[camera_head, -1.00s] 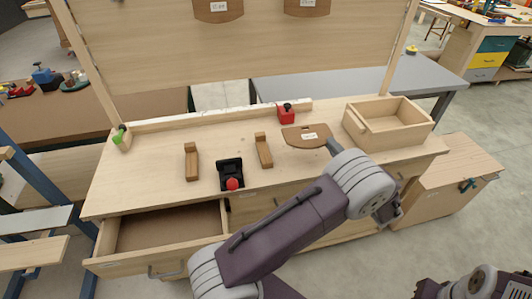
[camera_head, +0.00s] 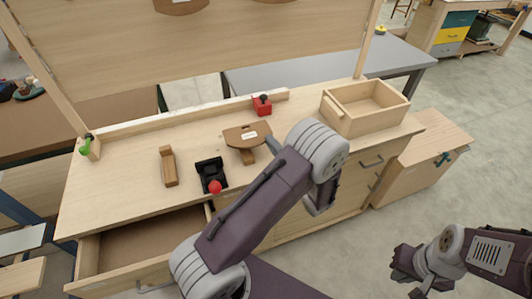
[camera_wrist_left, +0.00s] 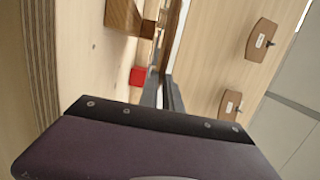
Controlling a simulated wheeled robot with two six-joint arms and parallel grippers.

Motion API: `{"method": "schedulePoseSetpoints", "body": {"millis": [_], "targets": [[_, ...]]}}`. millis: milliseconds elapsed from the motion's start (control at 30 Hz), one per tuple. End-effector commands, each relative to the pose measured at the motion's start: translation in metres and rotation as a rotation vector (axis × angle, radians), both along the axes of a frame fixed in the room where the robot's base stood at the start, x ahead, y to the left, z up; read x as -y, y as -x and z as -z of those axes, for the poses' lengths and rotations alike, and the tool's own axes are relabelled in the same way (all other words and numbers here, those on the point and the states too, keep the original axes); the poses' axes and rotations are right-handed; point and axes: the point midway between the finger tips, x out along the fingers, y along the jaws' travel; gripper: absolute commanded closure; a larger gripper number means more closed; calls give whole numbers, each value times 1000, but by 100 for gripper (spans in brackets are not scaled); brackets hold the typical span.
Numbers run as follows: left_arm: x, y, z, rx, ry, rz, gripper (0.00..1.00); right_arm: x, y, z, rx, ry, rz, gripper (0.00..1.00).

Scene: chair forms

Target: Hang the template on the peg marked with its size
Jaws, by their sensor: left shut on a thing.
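The template (camera_head: 247,134) is a flat brown wooden plate with a curved edge and a white label too small to read. My left gripper (camera_head: 273,146) is shut on its right side and holds it over the bench, in front of the red clamp. My own arm partly hides that gripper. In the left wrist view the left fingers (camera_wrist_left: 164,92) point away, close together. Two similar labelled plates hang on the upright panel, one higher (camera_wrist_left: 260,39) and one lower (camera_wrist_left: 230,103), each with a small dark peg. My right gripper (camera_head: 408,268) is low at the right, away from the bench.
The red clamp (camera_head: 262,105) stands by the back rail. A wooden block (camera_head: 169,166) and a black holder with a red knob (camera_head: 211,174) stand on the bench. An open box (camera_head: 367,105) is at the right. A drawer (camera_head: 140,250) is open at the front left.

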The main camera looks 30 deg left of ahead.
Motion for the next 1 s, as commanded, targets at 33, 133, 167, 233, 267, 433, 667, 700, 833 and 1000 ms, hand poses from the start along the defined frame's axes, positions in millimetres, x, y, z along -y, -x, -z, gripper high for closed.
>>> {"method": "schedulePoseSetpoints", "body": {"millis": [33,133,167,233,267,433,667,700,833,1000], "targets": [[-5,5,4,-3,-3,-1,100,0,0,-1,0,0,0,96],[-9,10,8,0,-1,0,100,0,0,-1,0,0,0,96],[-10,10,8,1,-1,0,100,0,0,-1,0,0,0,96],[-10,10,10,1,0,0,100,0,0,0,0,0,0,96],[-10,10,13,0,0,0,100,0,0,0,0,0,0,96],[-10,10,42,-1,0,0,100,0,0,2,0,0,0,96],[-10,10,45,2,1,0,100,0,0,2,0,0,0,96],[-10,10,45,2,1,0,83,0,0,2,0,0,0,96],[-10,10,45,2,1,0,70,0,0,2,0,0,0,96],[-9,10,44,2,1,0,70,0,0,2,0,0,0,96]]}}
